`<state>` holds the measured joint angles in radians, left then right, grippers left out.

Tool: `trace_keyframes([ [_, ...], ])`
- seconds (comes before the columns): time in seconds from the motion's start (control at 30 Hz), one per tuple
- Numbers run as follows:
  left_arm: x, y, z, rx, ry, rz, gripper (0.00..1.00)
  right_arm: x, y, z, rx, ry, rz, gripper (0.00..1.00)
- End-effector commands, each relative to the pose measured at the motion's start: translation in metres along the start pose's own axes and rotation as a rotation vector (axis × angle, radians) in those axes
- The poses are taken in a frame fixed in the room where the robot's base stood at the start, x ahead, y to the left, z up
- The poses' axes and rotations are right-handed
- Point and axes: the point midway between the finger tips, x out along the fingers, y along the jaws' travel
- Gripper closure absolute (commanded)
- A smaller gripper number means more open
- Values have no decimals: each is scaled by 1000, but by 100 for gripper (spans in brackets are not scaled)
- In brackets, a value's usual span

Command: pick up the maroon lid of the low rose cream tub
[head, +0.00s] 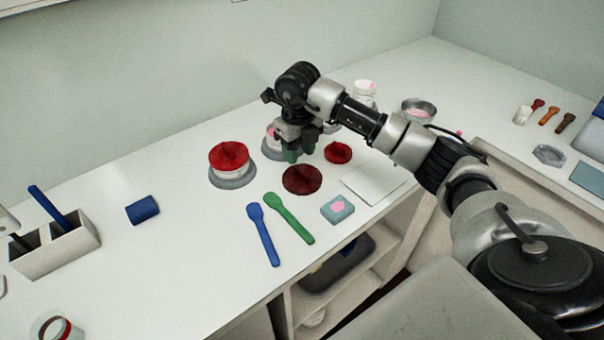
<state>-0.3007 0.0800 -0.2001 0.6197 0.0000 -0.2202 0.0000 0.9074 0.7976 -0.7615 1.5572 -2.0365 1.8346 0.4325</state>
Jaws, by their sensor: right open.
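A dark maroon lid (302,180) lies flat on the white worktop near the middle. My right gripper (299,156) points down just behind the lid, apart from it in the picture, and is open with dark green fingertips. A low tub with pink cream (270,138) stands on a grey base behind the gripper, partly hidden by it. My left gripper is out of view.
A red-lidded tub (229,157) on a grey base stands left, and a smaller red lid (338,152) lies right of the gripper.

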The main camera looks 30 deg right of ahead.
Motion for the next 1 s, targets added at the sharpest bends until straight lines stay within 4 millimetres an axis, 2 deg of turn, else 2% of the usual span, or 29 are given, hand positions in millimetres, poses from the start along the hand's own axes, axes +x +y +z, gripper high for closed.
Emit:
trace_keyframes([
  [0.17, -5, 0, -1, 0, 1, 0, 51, 12, -1, -3, 0, 3, 1, 60],
  [0.33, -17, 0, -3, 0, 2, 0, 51, 36, -4, -12, 1, 5, 1, 60],
  [0.5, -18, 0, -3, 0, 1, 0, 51, 56, -4, -11, 0, 1, 0, 60],
  [0.77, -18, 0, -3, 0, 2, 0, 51, 58, -4, -10, 0, -1, 0, 60],
  [1.0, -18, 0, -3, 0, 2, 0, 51, 58, -4, -10, 0, -1, 0, 96],
])
